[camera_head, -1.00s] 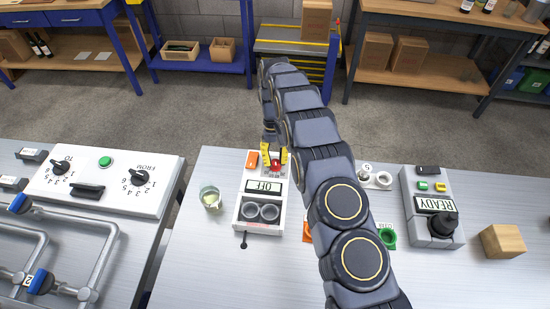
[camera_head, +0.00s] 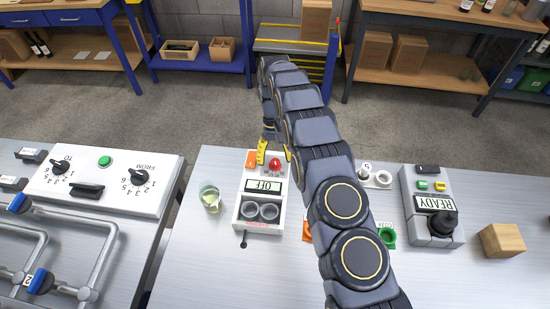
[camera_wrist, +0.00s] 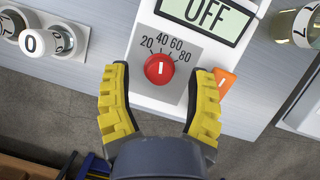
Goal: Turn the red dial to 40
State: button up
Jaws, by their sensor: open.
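The red dial (camera_wrist: 159,69) sits on a grey scale plate marked 20, 40, 60 and 80, on a white unit (camera_head: 246,213). In the wrist view its short white mark points up the picture, toward the 40. The unit's display (camera_wrist: 205,10) reads OFF. My gripper (camera_wrist: 161,72) is open, its yellow-padded fingers left and right of the dial with gaps on both sides. Whether the fingertips reach down to the dial's height is unclear. In the head view the dial (camera_head: 274,165) shows uncovered, with one yellow finger pad just left of and beyond it.
An orange switch (camera_wrist: 226,81) is close beside the right finger. A glass (camera_head: 210,197) stands left of the unit. A white knob unit (camera_head: 376,179), a grey READY unit (camera_head: 408,205) and a wooden block (camera_head: 502,240) are to the right. The left bench holds a dial panel (camera_head: 125,181).

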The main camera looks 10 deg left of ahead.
jog(key=v, duration=0.6)
jog(key=shift+w+r, duration=0.1)
jog(key=shift+w, duration=0.05)
jog(key=shift+r, duration=0.35)
